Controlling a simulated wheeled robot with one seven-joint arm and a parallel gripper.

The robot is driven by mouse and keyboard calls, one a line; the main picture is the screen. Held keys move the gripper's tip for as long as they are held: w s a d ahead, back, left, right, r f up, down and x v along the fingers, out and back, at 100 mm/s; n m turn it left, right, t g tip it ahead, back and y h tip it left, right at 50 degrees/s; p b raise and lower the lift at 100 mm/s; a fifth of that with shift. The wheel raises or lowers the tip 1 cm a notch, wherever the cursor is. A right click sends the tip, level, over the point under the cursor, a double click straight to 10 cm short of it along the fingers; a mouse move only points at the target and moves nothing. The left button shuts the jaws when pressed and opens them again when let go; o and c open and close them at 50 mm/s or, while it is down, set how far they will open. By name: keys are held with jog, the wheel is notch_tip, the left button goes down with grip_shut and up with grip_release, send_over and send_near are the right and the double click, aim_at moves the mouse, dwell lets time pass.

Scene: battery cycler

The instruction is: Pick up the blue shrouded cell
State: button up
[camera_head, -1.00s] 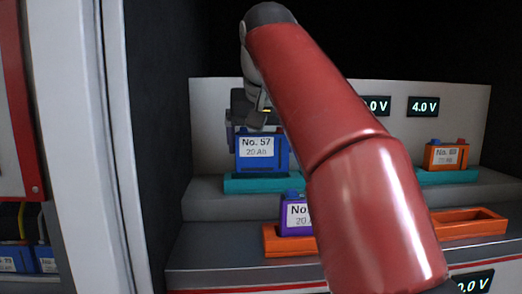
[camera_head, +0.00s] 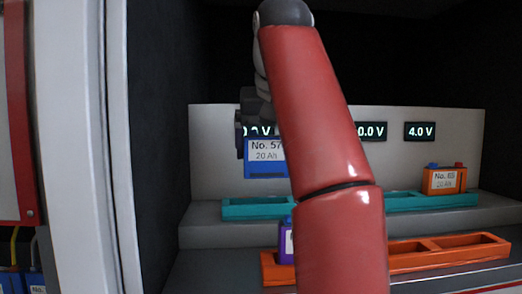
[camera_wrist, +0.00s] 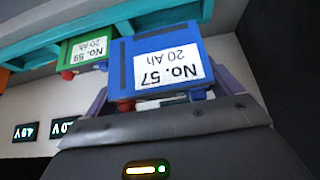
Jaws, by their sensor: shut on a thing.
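The blue cell (camera_head: 264,157), labelled No. 57 20 Ah, hangs above the left end of the teal tray (camera_head: 245,211) in the head view. In the wrist view the blue cell (camera_wrist: 165,62) appears upside down, with a red and a blue terminal cap. My gripper (camera_wrist: 168,103) is shut on it, with a finger at each side. In the head view my gripper (camera_head: 255,110) is partly hidden by my red arm. The left tray slot below the cell looks empty.
A green cell (camera_wrist: 88,49), No. 59, stands beside the blue cell in the wrist view. An orange cell (camera_head: 444,179) stands at the teal tray's right end. A purple cell (camera_head: 286,241) sits in the orange tray (camera_head: 430,256) below. A dark wall (camera_head: 160,150) bounds the left.

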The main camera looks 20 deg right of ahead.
jog(key=s+d+b, duration=0.1)
jog(key=s+d, duration=0.3)
jog(key=s, duration=0.3)
jog(key=s+d+b, duration=0.1)
jog(key=s+d, duration=0.3)
jog(key=s, duration=0.3)
jog(key=shift+s, duration=0.3)
jog(key=d+f+p, duration=0.1)
jog(key=d+p, duration=0.3)
jog(key=d, duration=0.4)
notch_tip(320, 180, down, 6)
jog(key=w+b, duration=0.1)
jog(key=b, duration=0.1)
jog(key=shift+a+f, duration=0.1)
dwell(1.6)
